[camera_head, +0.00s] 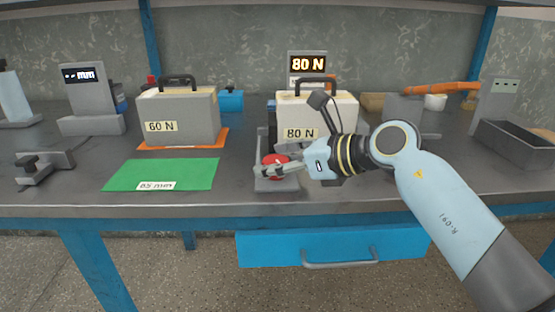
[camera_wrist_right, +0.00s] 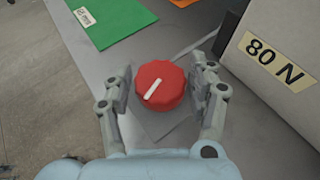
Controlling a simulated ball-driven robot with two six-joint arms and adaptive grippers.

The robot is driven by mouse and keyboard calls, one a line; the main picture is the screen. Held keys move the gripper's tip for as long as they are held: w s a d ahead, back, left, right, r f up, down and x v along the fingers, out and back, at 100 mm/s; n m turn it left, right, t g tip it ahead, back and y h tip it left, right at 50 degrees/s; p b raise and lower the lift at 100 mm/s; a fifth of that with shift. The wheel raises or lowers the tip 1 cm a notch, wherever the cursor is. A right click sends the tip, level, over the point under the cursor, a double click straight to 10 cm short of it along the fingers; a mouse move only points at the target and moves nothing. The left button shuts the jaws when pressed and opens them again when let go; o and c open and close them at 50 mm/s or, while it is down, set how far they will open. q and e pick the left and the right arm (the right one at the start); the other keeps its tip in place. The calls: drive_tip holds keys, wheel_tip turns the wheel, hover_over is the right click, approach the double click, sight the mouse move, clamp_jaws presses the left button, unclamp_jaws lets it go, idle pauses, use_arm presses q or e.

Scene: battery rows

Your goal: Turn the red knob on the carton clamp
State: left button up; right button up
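The red knob (camera_wrist_right: 160,86) with a white pointer line sits on the grey carton clamp (camera_head: 275,184) near the front of the bench. In the head view the knob (camera_head: 272,160) is partly hidden behind my right gripper (camera_head: 268,170). My right gripper (camera_wrist_right: 164,98) is open, with one finger on each side of the knob. A gap shows between the knob and the left finger; the right finger is closer, and I cannot tell if it touches. The carton marked 80 N (camera_head: 318,105) stands behind the knob, and the display above reads 80 N (camera_head: 307,64). My left gripper is not in view.
A green mat (camera_head: 160,174) lies left of the clamp. A carton marked 60 N (camera_head: 178,112) stands on an orange mat (camera_head: 215,140) behind it. A grey bin (camera_head: 515,145) is at the right. A blue drawer (camera_head: 335,243) is under the bench's front edge.

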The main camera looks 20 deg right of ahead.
drive_tip(key=shift+o, duration=0.9)
drive_tip(key=v, duration=1.1)
drive_tip(key=shift+d+f, duration=0.1)
drive_tip(key=shift+s+d+r, duration=0.2)
drive_tip(key=shift+s+r, duration=0.05)
drive_tip(key=shift+s, duration=0.15)
